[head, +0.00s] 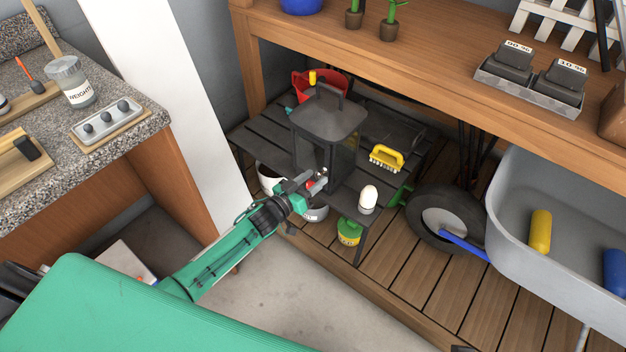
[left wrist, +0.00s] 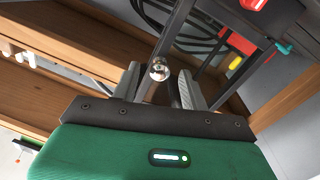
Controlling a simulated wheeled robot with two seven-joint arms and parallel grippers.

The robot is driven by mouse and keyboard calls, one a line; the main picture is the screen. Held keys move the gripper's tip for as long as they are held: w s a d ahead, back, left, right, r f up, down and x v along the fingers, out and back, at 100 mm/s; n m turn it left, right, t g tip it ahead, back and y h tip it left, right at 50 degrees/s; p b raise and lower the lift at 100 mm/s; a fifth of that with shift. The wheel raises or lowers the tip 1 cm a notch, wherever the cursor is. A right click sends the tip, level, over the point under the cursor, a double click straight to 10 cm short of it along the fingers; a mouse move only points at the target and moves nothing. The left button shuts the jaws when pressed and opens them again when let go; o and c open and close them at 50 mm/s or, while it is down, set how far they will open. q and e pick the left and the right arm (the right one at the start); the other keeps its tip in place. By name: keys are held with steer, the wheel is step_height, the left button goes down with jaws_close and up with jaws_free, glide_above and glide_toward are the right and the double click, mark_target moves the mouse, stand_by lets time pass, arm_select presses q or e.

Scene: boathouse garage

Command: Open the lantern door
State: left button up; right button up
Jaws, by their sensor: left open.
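In the left wrist view a shiny round knob (left wrist: 159,70) on a dark frame bar (left wrist: 172,35) of the lantern lies between the two grey fingers (left wrist: 160,85). I cannot tell whether the fingers touch it. The door looks shut, though the gripper hides part of it. My right gripper is not in view.
A wooden bench (head: 420,62) overhangs behind. A wheelbarrow (head: 505,190) stands at the right. The floor in front (head: 290,285) is clear.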

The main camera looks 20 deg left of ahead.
arm_select(q)
steer(key=shift+w+d, duration=0.1)
steer(key=shift+w, duration=0.1)
jaws_close()
